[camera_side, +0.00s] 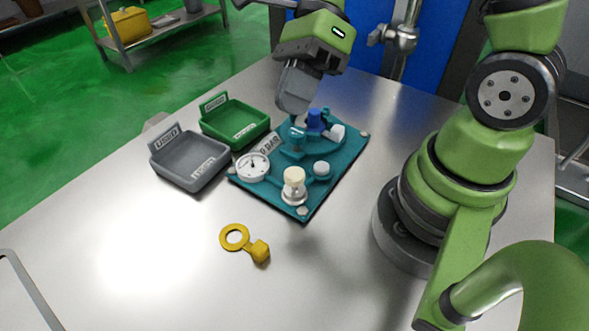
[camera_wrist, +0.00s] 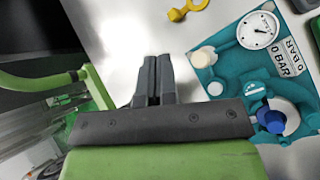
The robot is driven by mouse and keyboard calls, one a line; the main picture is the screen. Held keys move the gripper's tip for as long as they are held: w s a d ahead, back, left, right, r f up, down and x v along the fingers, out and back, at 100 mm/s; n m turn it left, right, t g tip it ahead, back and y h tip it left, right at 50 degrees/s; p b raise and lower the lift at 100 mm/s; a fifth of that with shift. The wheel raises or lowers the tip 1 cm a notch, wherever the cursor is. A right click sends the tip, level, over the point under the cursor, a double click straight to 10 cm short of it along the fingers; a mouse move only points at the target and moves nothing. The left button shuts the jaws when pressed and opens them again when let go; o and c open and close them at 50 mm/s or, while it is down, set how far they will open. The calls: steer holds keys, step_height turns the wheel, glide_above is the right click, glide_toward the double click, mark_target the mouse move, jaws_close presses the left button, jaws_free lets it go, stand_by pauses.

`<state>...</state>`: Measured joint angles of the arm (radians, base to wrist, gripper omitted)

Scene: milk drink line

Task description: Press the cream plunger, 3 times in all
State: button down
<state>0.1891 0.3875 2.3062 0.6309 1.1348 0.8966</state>
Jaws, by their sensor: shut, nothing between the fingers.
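The cream plunger (camera_side: 294,177) stands upright on a metal base at the near corner of the teal board (camera_side: 306,208). In the wrist view its cream top (camera_wrist: 203,57) is at the board's left edge, right of my fingers. My gripper (camera_side: 292,108) is shut and empty. In the side view it hangs over the far part of the board, covering some of it, well away from the plunger. In the wrist view my gripper (camera_wrist: 158,62) shows its two fingers together, not touching the plunger.
The board also carries a dial gauge (camera_side: 253,166), a blue knob (camera_side: 315,121) and white caps (camera_side: 322,168). A green tray (camera_side: 236,140) and a grey tray (camera_side: 188,176) stand left of it. A yellow ring-ended piece (camera_side: 259,250) lies in front. The near table is mostly clear.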

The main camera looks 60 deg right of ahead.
mark_target(287, 177)
steer(key=shift+w+f+m, duration=0.15)
steer(key=shift+f+m, duration=0.25)
steer(key=shift+m, duration=0.3)
steer(key=shift+f, duration=0.15)
steer(key=shift+f, duration=4.25)
steer(key=shift+f, duration=0.1)
steer(key=shift+f, duration=0.35)
steer(key=shift+f, duration=1.05)
steer(key=shift+r, duration=1.5)
